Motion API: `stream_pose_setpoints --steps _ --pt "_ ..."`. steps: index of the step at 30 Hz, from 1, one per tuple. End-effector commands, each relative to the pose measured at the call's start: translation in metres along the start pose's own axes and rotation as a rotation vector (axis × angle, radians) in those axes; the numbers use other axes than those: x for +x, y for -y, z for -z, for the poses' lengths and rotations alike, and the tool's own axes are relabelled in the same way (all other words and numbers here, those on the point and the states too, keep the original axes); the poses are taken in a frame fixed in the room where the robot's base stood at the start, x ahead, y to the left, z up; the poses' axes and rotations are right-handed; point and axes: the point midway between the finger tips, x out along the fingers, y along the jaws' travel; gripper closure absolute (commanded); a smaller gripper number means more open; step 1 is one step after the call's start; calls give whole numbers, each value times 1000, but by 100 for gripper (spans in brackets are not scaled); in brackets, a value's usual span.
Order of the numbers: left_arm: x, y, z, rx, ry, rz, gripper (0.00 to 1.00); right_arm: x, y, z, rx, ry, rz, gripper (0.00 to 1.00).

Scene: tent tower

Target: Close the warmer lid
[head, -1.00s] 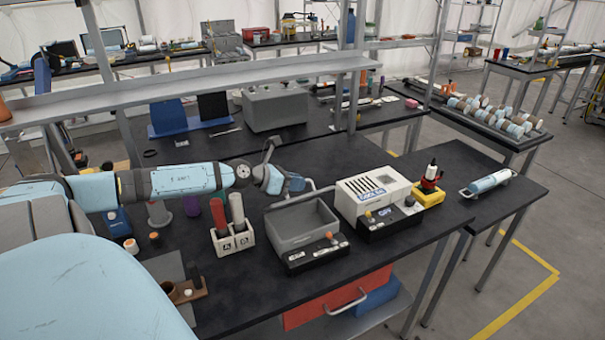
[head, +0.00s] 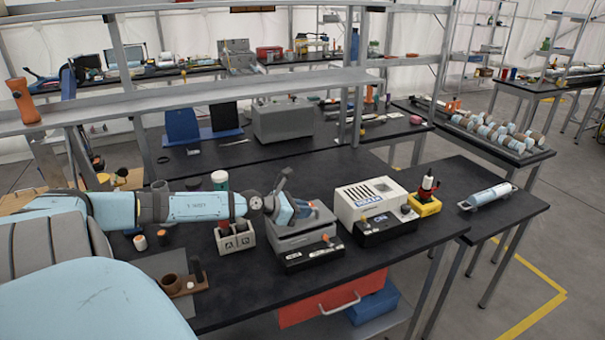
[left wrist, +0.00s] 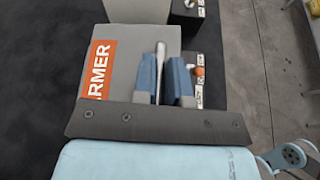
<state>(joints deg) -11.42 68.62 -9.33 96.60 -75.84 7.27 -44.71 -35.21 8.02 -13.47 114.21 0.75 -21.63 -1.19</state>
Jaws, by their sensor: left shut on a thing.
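The warmer (head: 303,248) is a grey box on the black bench. Its grey lid (left wrist: 130,62), with an orange label reading "RMER", lies down over the box and looks flat; any small gap at the rim is hidden. My left gripper (head: 303,210) is over the lid. In the left wrist view its two blue fingers (left wrist: 163,80) are on either side of the pale bar handle (left wrist: 160,58), shut on it. My right gripper is not in view.
A black control box (head: 310,255) sits at the warmer's front. A white vented machine (head: 368,199) stands close on its right, and a holder marked A and B (head: 236,238) on its left. A yellow stand (head: 424,206) is farther right. The bench front is mostly clear.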

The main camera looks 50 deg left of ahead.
Motion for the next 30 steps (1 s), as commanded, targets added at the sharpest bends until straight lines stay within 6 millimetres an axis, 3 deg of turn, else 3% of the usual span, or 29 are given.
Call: stream_pose_setpoints --steps 9,27,28,30 --pt "6 6 15 -1 -3 4 100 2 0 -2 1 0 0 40" --pt "8 12 24 -7 -12 12 100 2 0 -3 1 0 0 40" --pt "8 12 24 -7 -12 13 80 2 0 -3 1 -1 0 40" --pt "8 11 24 -7 -12 12 64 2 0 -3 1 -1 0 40"
